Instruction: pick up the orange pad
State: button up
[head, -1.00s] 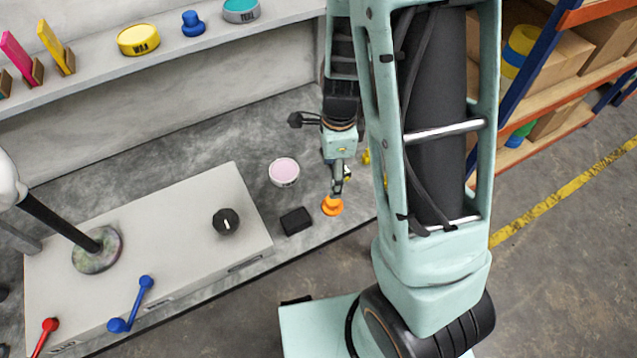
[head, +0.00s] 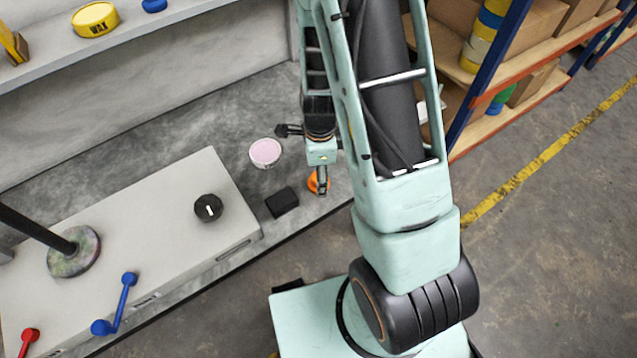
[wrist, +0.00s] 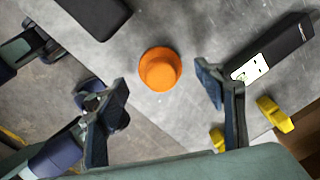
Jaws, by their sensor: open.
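The orange pad (wrist: 160,69) is a round disc with a knob on top. In the wrist view it sits on the grey bench top near the front edge, ahead of and between the fingers. My gripper (wrist: 160,100) is open and empty, with one finger on each side of the pad's line and not visibly touching it. In the head view the orange pad (head: 313,184) is partly hidden behind my gripper (head: 321,190), which hangs right over it.
A black block (head: 282,202) lies left of the pad, and a pink-topped round tin (head: 265,152) stands behind. In the wrist view a black device with a white label (wrist: 270,55) and a yellow item (wrist: 274,114) lie to the right. The raised grey box (head: 150,215) is further left.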

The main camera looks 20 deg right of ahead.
notch_tip(320, 180, down, 2)
jog(key=shift+w, duration=0.1)
jog(key=c, duration=1.2)
jog(key=shift+r, duration=0.2)
jog(key=shift+c, duration=0.2)
jog(key=shift+r+p, duration=0.85)
jog(key=shift+r, duration=0.05)
jog(key=s+a+r+p, duration=0.8)
jog(key=s+r+p, duration=0.3)
jog(key=p, duration=0.3)
jog(key=shift+s+p, duration=0.25)
jog(key=shift+p, duration=0.1)
